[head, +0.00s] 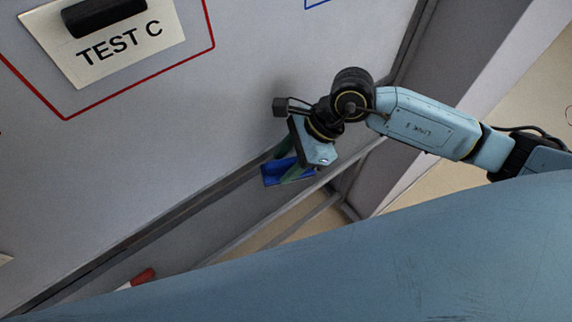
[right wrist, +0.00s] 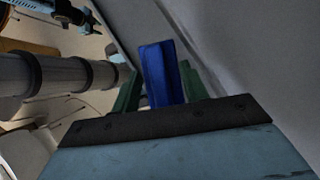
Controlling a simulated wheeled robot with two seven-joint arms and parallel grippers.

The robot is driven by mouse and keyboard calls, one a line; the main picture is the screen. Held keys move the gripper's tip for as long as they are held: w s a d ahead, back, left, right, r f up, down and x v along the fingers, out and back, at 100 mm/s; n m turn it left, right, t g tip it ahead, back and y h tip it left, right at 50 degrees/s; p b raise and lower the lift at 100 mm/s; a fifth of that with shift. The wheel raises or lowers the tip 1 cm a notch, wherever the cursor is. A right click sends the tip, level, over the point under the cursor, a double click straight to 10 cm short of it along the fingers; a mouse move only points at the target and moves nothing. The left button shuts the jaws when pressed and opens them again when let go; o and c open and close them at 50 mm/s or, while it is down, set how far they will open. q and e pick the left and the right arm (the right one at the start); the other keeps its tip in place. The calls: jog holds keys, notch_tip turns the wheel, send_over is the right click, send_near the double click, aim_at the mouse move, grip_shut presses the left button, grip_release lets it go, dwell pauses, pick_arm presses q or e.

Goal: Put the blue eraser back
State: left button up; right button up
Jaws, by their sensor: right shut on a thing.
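The blue eraser (head: 272,174) is at the lower edge of the whiteboard in the head view, by the ledge. My right gripper (head: 290,164) reaches down onto it from above, and its body hides part of the eraser. In the right wrist view the blue eraser (right wrist: 158,74) stands between the two green fingers of my right gripper (right wrist: 160,88), which is shut on it. I cannot tell whether the eraser touches the ledge.
The whiteboard (head: 150,150) carries a "TEST C" card (head: 160,48) with a black object (head: 103,15) at its top, inside a red outline. The ledge (head: 200,256) runs along the board's bottom, with a red-ended marker (head: 143,276) at lower left. Open floor shows at right.

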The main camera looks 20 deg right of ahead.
aim_at(286, 170)
notch_tip(286, 170, down, 3)
jog(key=shift+s+f+p, duration=0.1)
jog(key=shift+p, duration=0.3)
jog(key=shift+w+a+f+p, duration=0.1)
jog(key=shift+w+f+p, duration=0.2)
jog(key=shift+f, duration=0.3)
jog(key=shift+f+b, duration=0.35)
jog(key=shift+b, duration=0.15)
jog(key=o, duration=1.1)
